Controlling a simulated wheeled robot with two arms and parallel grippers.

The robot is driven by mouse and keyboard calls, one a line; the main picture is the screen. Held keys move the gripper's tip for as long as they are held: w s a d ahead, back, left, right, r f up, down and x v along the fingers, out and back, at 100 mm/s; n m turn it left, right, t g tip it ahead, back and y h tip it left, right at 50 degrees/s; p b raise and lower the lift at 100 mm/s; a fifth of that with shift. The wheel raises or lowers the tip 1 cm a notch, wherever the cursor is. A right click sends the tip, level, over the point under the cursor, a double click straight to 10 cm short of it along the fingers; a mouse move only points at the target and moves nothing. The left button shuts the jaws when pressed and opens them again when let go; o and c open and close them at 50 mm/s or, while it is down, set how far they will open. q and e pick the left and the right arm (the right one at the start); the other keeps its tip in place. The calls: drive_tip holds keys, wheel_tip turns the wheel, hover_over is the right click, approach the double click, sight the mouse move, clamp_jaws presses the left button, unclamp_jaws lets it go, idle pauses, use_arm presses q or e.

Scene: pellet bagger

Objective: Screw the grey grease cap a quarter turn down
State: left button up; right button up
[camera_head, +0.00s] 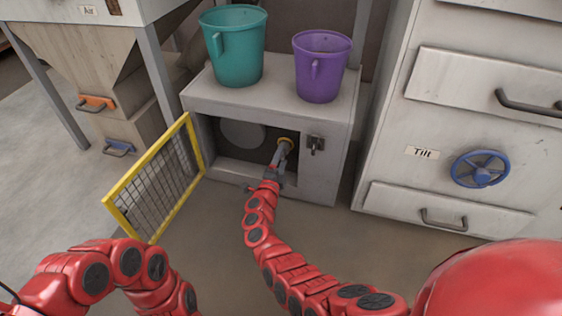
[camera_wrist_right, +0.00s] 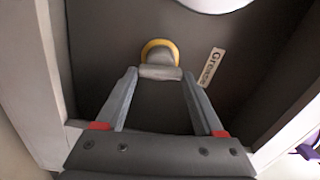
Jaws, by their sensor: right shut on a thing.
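The grey grease cap (camera_wrist_right: 160,57) sits inside the cabinet opening, in front of a yellow ring (camera_wrist_right: 161,45). A label reading "Grease" (camera_wrist_right: 211,66) is on the panel beside it. My right gripper (camera_wrist_right: 159,73) reaches into the opening and is shut on the cap, one finger on each side. In the head view, my right gripper (camera_head: 283,152) hides most of the cap, and the yellow ring (camera_head: 286,141) shows behind it. My left arm is at the lower left of the head view; its gripper is out of the picture.
The grey cabinet (camera_head: 325,174) frames the opening closely. Its yellow mesh door (camera_head: 158,178) stands open to the left. A teal bucket (camera_head: 233,47) and a purple bucket (camera_head: 319,67) stand on top. A blue handwheel (camera_head: 480,169) is on the unit at right.

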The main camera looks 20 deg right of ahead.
use_arm(q)
drive_tip(key=shift+f, duration=0.15)
use_arm(e)
drive_tip(key=shift+f+m, duration=0.1)
drive_tip(key=shift+m, duration=0.6)
drive_tip(key=shift+a, duration=0.1)
drive_tip(key=o, duration=1.4)
use_arm(q)
drive_tip(key=r+t+y+p, duration=0.1)
drive_tip(key=r+p, duration=0.1)
drive_tip(key=w+r+t+p, duration=0.1)
drive_tip(key=t+p, duration=0.1)
drive_tip(key=r+t+y+p, duration=0.1)
drive_tip(key=r+t+p, duration=0.1)
drive_tip(key=shift+w+a+r+m+y, duration=0.2)
drive_tip(key=shift+a+r+m+y, duration=0.1)
drive_tip(key=shift+a, duration=0.1)
use_arm(e)
drive_tip(key=v, duration=1.2)
